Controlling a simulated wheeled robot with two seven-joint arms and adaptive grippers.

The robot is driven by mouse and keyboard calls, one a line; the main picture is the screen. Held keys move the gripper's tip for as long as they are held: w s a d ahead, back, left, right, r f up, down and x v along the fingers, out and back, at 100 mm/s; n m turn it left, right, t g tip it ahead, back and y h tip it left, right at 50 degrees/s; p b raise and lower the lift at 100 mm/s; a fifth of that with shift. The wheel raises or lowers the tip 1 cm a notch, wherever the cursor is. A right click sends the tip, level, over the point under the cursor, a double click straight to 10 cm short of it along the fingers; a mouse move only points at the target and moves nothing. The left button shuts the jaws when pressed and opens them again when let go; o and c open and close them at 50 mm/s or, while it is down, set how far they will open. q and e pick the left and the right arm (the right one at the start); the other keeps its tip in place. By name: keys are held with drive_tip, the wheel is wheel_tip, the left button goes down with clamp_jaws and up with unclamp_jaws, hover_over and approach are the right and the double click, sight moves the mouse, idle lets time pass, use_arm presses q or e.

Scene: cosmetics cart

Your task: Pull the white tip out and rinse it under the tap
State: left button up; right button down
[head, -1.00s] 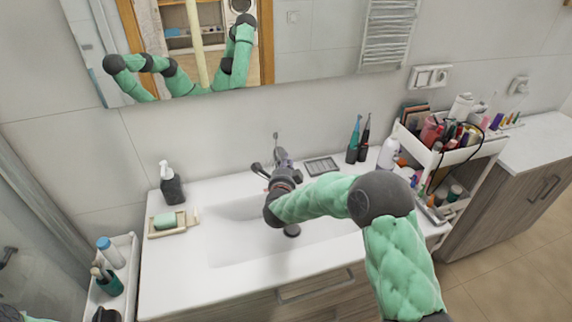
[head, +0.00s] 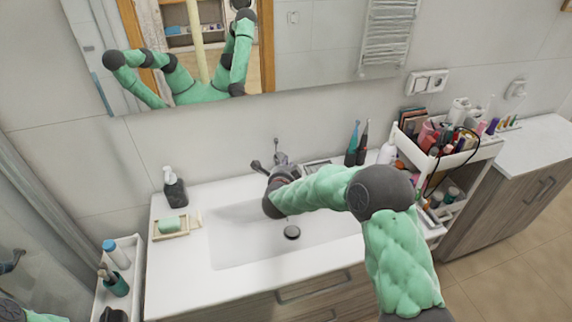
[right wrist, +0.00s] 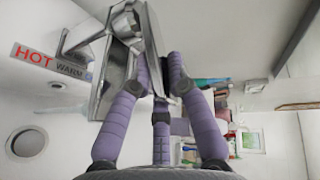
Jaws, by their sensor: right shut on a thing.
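The chrome tap (head: 281,158) stands at the back of the basin. In the right wrist view the tap (right wrist: 118,70) fills the upper left, with a HOT/WARM label beside it. My right gripper (right wrist: 158,88) has purple-grey fingers, closed around a flat grey metal piece (right wrist: 154,45) that looks like the tap's lever. In the head view my wrist hides most of this gripper. A teal handle (head: 352,143) and a dark handle (head: 364,142) stand upright behind the basin. I cannot make out a white tip.
The basin (head: 235,235) is empty, with a dark drain (head: 292,232). A soap dispenser (head: 174,188) and soap dish (head: 171,226) stand left. A crowded white cart (head: 470,155) stands right. A narrow shelf (head: 133,262) stands at left.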

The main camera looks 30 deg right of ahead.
drive_tip(key=c, duration=1.2)
unclamp_jaws()
drive_tip(key=shift+s+a+f, duration=0.15)
drive_tip(key=shift+s+f, duration=0.05)
drive_tip(key=shift+f, duration=0.05)
drive_tip(key=shift+o, duration=0.2)
drive_tip(key=shift+s+r, duration=0.15)
drive_tip(key=shift+r, duration=0.05)
drive_tip(key=shift+s+a+r, duration=0.25)
drive_tip(key=shift+a, duration=0.05)
drive_tip(key=v, duration=1.1)
drive_tip(key=shift+f, duration=0.15)
drive_tip(key=shift+s+d, duration=0.1)
